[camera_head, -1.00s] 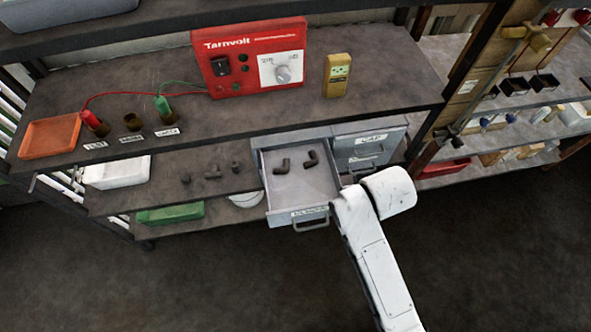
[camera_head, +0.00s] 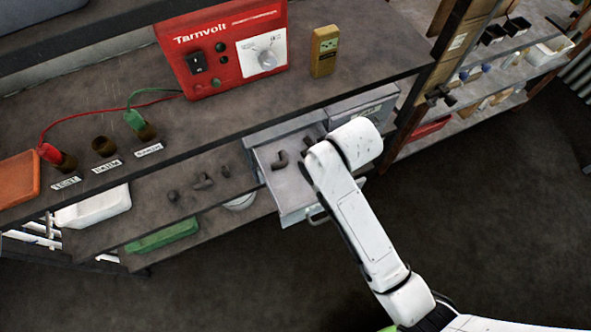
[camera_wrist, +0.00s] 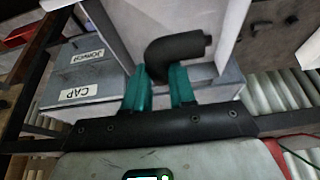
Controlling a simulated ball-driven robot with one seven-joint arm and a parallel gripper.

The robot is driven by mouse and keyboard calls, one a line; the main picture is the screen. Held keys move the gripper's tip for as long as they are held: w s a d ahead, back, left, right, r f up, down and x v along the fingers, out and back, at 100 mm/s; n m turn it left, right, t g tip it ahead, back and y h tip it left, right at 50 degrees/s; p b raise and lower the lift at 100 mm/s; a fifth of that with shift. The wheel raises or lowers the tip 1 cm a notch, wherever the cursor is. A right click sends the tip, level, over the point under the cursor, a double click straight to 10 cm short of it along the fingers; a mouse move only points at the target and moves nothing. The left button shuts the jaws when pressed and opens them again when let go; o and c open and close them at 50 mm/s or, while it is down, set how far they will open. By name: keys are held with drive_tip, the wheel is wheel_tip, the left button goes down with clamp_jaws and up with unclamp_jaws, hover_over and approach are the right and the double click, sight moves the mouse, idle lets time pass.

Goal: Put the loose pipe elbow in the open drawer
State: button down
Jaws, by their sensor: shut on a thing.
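The open drawer (camera_head: 287,193) is a pale grey metal tray pulled out of a cabinet under the bench.
Several small dark fittings (camera_head: 203,182) lie on the lower shelf left of the drawer. A closed drawer labelled CAP (camera_wrist: 85,92) adjoins the open one. The bench top with the red Tarnvolt box (camera_head: 222,45) overhangs behind. Floor at right is clear.

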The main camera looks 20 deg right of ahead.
wheel_tip(320, 180, down, 3)
drive_tip(key=shift+w+a+f+b, duration=0.1)
drive_tip(key=shift+w+b, duration=0.05)
drive_tip(key=shift+b, duration=1)
wheel_tip(320, 180, down, 10)
drive_tip(key=c, duration=0.9)
unclamp_jaws()
drive_tip(key=shift+f, duration=0.1)
drive_tip(key=shift+c, duration=0.2)
drive_tip(key=v, duration=1.2)
drive_tip(key=s+d+g, duration=0.1)
drive_tip(key=s+d, duration=0.1)
drive_tip(key=s, duration=0.6)
drive_tip(key=s+d+g, duration=0.2)
drive_tip(key=s+d, duration=0.1)
drive_tip(key=s, duration=0.6)
drive_tip(key=shift+s+d+f+p, duration=0.25)
drive_tip(key=shift+d+f+p, duration=0.1)
